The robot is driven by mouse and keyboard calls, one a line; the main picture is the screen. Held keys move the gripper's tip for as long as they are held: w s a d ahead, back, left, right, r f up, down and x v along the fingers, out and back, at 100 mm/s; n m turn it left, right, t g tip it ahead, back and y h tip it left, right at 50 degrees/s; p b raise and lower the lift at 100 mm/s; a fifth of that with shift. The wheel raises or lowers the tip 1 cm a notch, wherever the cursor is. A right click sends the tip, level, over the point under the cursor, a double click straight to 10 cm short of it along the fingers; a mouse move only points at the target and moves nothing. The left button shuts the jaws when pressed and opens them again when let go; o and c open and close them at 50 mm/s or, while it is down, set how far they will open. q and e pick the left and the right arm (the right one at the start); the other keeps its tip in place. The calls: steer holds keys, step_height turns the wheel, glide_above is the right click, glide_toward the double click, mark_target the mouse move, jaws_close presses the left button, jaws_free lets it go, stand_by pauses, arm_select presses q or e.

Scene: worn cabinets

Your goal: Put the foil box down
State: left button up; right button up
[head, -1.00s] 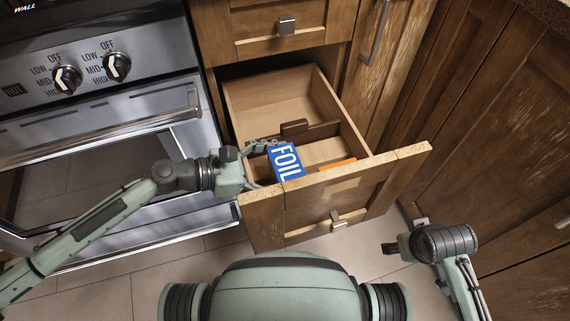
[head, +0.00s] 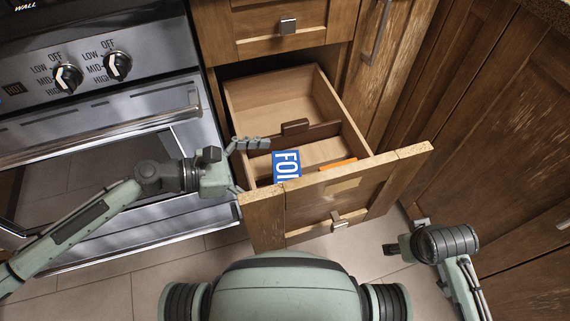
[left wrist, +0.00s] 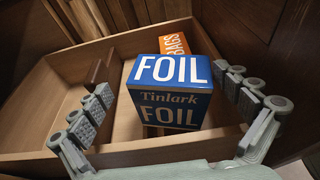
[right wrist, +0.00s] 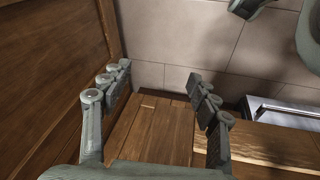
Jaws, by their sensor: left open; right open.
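The blue foil box (head: 286,167) with white lettering stands in the front part of the open drawer (head: 268,97), near the front panel. In the left wrist view the foil box (left wrist: 171,95) sits between the spread fingers, with clear gaps on both sides. My left gripper (head: 245,164) is open and empty at the drawer's left front corner, left of the box. The box's lower part is hidden by the drawer front in the head view. My right gripper (right wrist: 163,100) is open and empty, away from the drawer at the right.
An orange bags box (left wrist: 175,44) lies behind the foil box; its edge (head: 338,164) shows in the head view. A brown divider (head: 296,128) crosses the drawer, and its back compartment is empty. The oven (head: 100,110) stands left, wooden cabinets (head: 500,130) right.

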arm_select(q)
steer(key=v, duration=0.9)
arm_select(e)
steer(key=shift+v, duration=1)
arm_select(q)
steer(key=shift+a, duration=0.1)
arm_select(e)
steer(key=shift+w+d, duration=0.1)
